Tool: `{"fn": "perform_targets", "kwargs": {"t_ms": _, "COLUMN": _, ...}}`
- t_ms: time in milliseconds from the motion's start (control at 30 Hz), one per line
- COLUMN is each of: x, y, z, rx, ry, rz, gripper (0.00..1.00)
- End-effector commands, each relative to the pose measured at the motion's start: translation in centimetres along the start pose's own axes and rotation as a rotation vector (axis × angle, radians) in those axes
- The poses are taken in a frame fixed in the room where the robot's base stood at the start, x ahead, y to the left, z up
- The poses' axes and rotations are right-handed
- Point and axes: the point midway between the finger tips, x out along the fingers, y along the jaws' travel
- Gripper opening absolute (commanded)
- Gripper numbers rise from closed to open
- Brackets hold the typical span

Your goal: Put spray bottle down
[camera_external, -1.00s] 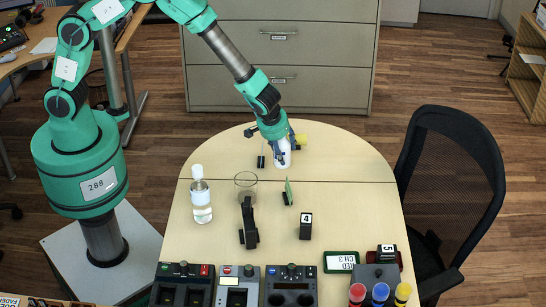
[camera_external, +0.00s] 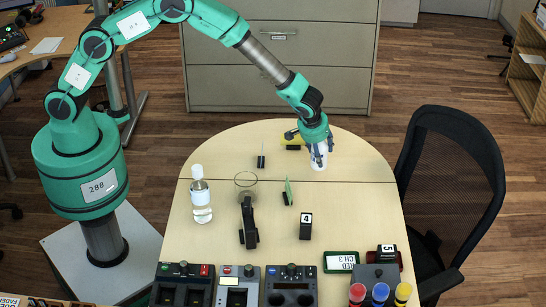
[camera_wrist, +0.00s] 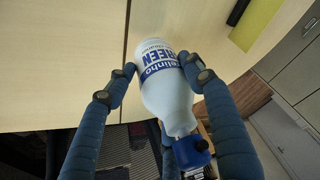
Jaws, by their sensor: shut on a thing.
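The spray bottle (camera_external: 319,158) is white, with blue lettering that shows in the wrist view (camera_wrist: 165,88). My gripper (camera_external: 318,145) is shut on it at the far right part of the table (camera_external: 350,210). In the external view the bottle hangs below my fingers, close to the tabletop; I cannot tell whether its base touches. In the wrist view my blue fingers (camera_wrist: 168,82) lie on either side of the bottle body, and its blue cap part (camera_wrist: 190,150) points toward the lower right. My gripper partly hides the bottle's upper part in the external view.
A yellow object (camera_external: 293,141) lies just left of my gripper. A clear bottle (camera_external: 201,197), a glass (camera_external: 246,184), a green-edged card (camera_external: 288,192) and a black block marked 4 (camera_external: 306,226) stand on the table. A black chair (camera_external: 450,190) is at the right. The table's right middle is clear.

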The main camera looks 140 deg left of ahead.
Motion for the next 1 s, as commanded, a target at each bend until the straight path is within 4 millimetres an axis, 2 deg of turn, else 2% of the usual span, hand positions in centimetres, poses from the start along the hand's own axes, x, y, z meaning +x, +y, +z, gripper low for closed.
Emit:
{"fn": "perform_targets", "kwargs": {"t_ms": 133, "x": 0.2, "y": 0.8, "z": -0.6, "rx": 0.0, "ry": 0.001, "rz": 0.001, "gripper": 0.1}}
{"fn": "perform_targets", "kwargs": {"t_ms": 567, "x": 0.4, "y": 0.9, "z": -0.6, "rx": 0.001, "ry": 0.001, "rz": 0.001, "gripper": 0.1}}
{"fn": "perform_targets", "kwargs": {"t_ms": 900, "x": 3.2, "y": 0.9, "z": 0.6, "rx": 0.001, "ry": 0.0, "rz": 0.0, "gripper": 0.1}}
{"fn": "perform_targets", "kwargs": {"t_ms": 1000, "x": 3.5, "y": 0.9, "z": 0.6, "rx": 0.001, "ry": 0.001, "rz": 0.001, "gripper": 0.1}}
